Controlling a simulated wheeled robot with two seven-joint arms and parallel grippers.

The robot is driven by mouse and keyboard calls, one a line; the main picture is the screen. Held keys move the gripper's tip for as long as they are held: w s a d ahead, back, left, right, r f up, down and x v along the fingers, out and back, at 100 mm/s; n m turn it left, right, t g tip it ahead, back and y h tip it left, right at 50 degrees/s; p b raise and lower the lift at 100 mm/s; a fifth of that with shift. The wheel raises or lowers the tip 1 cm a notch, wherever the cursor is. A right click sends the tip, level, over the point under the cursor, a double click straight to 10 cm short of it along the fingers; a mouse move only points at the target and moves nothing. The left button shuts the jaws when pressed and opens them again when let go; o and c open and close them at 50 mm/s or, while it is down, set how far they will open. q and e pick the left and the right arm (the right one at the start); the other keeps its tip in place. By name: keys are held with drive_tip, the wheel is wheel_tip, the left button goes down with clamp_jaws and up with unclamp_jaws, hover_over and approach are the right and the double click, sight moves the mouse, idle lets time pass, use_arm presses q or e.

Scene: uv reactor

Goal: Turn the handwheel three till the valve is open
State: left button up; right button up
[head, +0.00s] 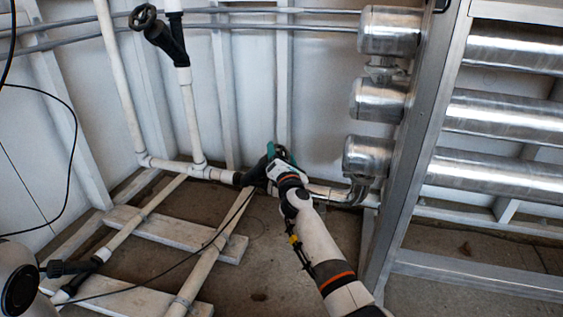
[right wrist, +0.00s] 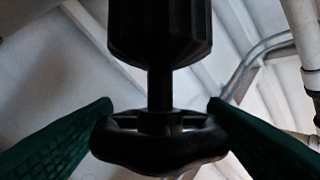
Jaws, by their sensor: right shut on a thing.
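My right gripper (head: 278,153) reaches down to a black valve (head: 256,172) on the low white pipe by the back wall. In the right wrist view, the green fingers of the right gripper (right wrist: 161,104) stand on both sides of a black handwheel (right wrist: 160,148), and are shut on its rim. The handwheel sits on a dark stem (right wrist: 160,90) that runs up into the black valve body (right wrist: 160,35). In the head view the gripper mostly hides this wheel. I cannot read any number on it or tell how far it is turned. My left gripper is not in view.
Another black valve with a handwheel (head: 143,17) stands on an upright pipe at top left. A further black valve (head: 70,268) is at lower left. Steel cylinders (head: 378,100) and a metal frame (head: 418,140) stand right of my arm. White floor pipes (head: 205,265) and boards lie ahead.

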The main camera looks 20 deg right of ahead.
drive_tip(key=n+t+y+b, duration=0.1)
drive_tip(key=n+y+b, duration=0.1)
drive_tip(key=f+n+t+y+b, duration=0.1)
drive_tip(key=n+y+b, duration=0.1)
drive_tip(key=y+b, duration=0.1)
drive_tip(key=shift+r+n+y+b, duration=0.15)
drive_tip(key=shift+n+y+b, duration=0.2)
drive_tip(key=shift+n+y, duration=0.4)
drive_tip(key=n+y, duration=0.3)
drive_tip(key=y, duration=0.1)
drive_tip(key=shift+d+r, duration=0.1)
drive_tip(key=shift+r, duration=0.05)
drive_tip(key=shift+n+g+y+b, duration=0.4)
drive_tip(key=shift+n+y, duration=1.45)
drive_tip(key=shift+y, duration=0.2)
drive_tip(key=shift+n+y, duration=0.3)
drive_tip(key=shift+n, duration=0.1)
drive_tip(key=o, duration=0.9)
drive_tip(key=shift+r, duration=0.1)
drive_tip(key=shift+r, duration=0.1)
